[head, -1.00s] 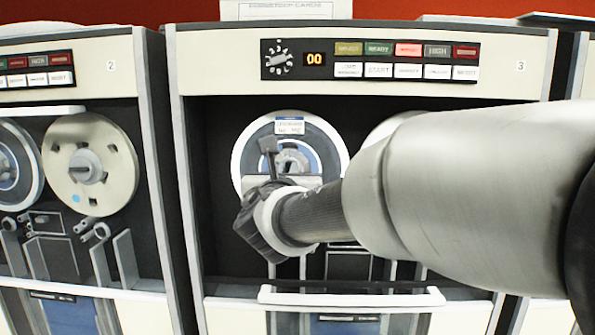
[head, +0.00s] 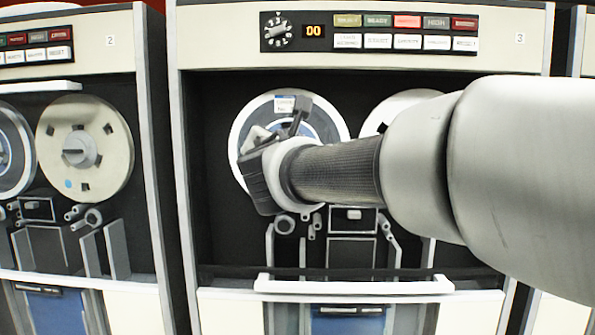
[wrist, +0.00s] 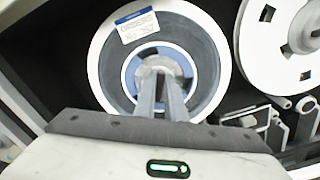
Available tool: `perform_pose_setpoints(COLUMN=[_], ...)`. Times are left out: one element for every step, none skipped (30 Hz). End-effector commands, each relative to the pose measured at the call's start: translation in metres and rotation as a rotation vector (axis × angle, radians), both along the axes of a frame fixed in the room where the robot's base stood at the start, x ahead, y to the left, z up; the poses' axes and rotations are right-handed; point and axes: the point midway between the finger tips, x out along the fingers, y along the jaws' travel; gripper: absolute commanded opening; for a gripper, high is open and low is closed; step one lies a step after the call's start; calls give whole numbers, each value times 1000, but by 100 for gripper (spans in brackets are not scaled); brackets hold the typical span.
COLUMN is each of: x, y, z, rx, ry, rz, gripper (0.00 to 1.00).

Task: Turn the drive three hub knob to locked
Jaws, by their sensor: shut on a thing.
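Drive three is the cabinet marked 3 (head: 519,40). Its left reel (head: 240,120) is pale-rimmed with a dark and blue middle and a white label; it also shows in the wrist view (wrist: 106,75). The grey hub knob (wrist: 158,63) is at the reel's centre, partly hidden behind my fingers. My gripper (wrist: 160,85) is shut on the knob, with its two grey fingers reaching straight to the hub. In the head view my gripper and wrist cover the hub, so the knob's angle and any lock mark cannot be read.
Drive three's second reel (wrist: 262,50) is close on the right, partly behind my arm in the head view. Tape guides (head: 285,223) and a white bar (head: 350,286) lie below. A button panel (head: 405,32) is above. Drive two (head: 85,150) stands left.

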Motion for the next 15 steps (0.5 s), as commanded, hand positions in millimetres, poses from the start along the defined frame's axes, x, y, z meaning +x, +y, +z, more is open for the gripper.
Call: perform_pose_setpoints(x=[0, 0, 0, 0, 0, 0, 0, 0, 0, 0, 0, 0, 0, 0, 0], y=[-2, -2, -2, -3, -3, -3, -4, -4, -4, -4, -5, -5, -5, -5, -5], z=[-8, -8, -8, -8, -9, -9, -9, -9, -9, -10, -10, -10, -10, -11, -11], rx=[48, 76, 114, 143, 172, 209, 237, 267, 304, 332, 361, 399, 428, 456, 494], ry=[-5, -5, -6, -7, -8, -9, -10, -12, -12, -13, -14, -14, -17, -17, -18], rz=[-3, -2, -1, -1, -1, 0, -1, -1, -1, -1, -1, 0, 0, 1, 0], gripper=[0, 0, 0, 0, 0, 0, 0, 0, 0, 0, 0, 0, 0, 0, 0])
